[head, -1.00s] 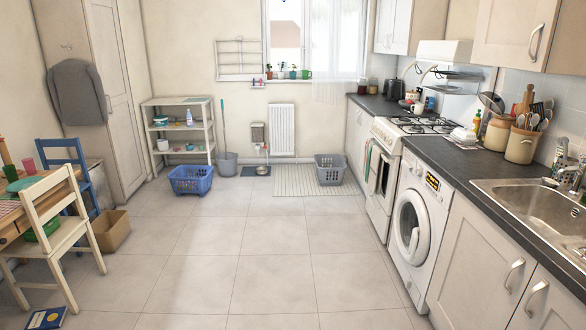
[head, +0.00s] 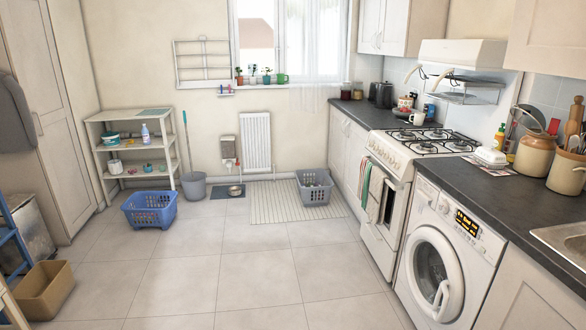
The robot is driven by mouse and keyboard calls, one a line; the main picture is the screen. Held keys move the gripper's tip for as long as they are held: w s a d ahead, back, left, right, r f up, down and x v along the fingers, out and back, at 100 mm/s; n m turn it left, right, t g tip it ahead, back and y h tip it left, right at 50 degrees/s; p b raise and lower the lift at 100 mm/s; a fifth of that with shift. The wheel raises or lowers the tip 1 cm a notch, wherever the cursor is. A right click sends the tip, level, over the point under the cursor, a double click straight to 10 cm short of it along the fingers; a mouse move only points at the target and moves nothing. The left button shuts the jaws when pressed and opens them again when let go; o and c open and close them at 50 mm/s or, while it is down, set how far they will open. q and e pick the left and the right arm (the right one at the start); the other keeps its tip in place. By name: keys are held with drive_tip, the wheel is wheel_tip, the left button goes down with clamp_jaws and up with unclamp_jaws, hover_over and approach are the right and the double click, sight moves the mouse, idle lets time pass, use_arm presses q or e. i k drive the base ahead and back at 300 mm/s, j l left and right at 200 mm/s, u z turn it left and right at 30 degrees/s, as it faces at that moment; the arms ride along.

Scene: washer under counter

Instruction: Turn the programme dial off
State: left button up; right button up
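The white washing machine (head: 449,252) stands under the dark counter on the right, beside the cooker. Its round door (head: 432,272) is shut. A small round knob, which looks like the programme dial (head: 443,207), sits on the top panel left of the lit amber display (head: 467,223). The dial is too small for me to read its setting. Neither of my grippers is in view.
The cooker (head: 385,190) with towels on its rail stands left of the washer. The tiled floor (head: 250,270) before the washer is clear. A blue basket (head: 150,210), a grey basket (head: 314,190) and a cardboard box (head: 45,290) stand farther off.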

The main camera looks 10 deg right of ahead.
sight(442, 206)
drive_tip(key=i+j+z, duration=0.1)
drive_tip(key=i+z, duration=0.3)
drive_tip(key=i+j+z, duration=0.2)
drive_tip(key=i+z, duration=0.2)
drive_tip(key=i+j+z, duration=0.25)
drive_tip(key=z, duration=0.15)
drive_tip(key=i+j+z, duration=0.35)
drive_tip(key=k+j, duration=0.05)
drive_tip(key=k, duration=0.05)
